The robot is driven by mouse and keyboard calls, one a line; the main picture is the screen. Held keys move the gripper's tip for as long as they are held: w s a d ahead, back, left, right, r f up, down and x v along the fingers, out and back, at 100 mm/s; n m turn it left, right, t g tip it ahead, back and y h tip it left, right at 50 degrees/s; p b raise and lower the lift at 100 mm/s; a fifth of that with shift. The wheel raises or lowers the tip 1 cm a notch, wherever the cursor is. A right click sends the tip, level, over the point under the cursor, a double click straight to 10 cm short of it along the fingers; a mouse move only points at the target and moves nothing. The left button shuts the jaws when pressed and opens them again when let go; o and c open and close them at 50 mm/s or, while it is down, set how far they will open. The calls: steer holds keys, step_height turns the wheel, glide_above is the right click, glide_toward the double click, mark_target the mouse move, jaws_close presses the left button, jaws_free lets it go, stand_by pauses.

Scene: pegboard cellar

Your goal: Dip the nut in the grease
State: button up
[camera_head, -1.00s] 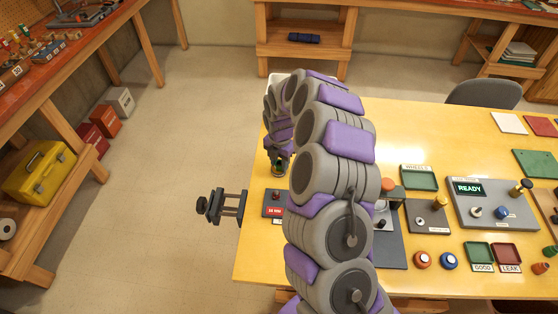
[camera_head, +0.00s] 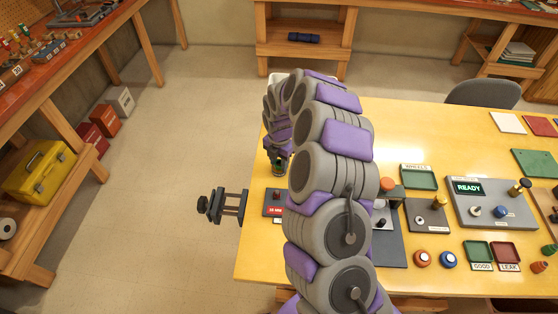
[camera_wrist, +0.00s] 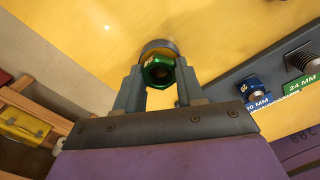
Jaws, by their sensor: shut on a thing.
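My gripper (camera_wrist: 160,88) is shut on a green hex nut (camera_wrist: 158,72), held between the two grey fingertips, with its hole facing the wrist camera. Just beyond the nut, a grey round rim (camera_wrist: 158,44) shows above the yellow tabletop; the nut overlaps it in the picture. I cannot tell whether this is the grease pot, or whether the nut touches it. In the head view my gripper (camera_head: 278,162) is over the table's left end, partly hidden by my arm, with a bit of green (camera_head: 279,171) at its tip.
In the wrist view a dark plate to the right carries a blue nut (camera_wrist: 255,86) and a threaded bolt (camera_wrist: 302,60), with a green 24 MM label. A clamp (camera_head: 222,205) juts from the table's left edge. A READY panel (camera_head: 495,203) and trays fill the right side.

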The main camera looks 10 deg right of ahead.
stand_by(0.6)
step_height(320, 180, up, 7)
steer(key=p, duration=0.3)
stand_by(0.5)
stand_by(0.7)
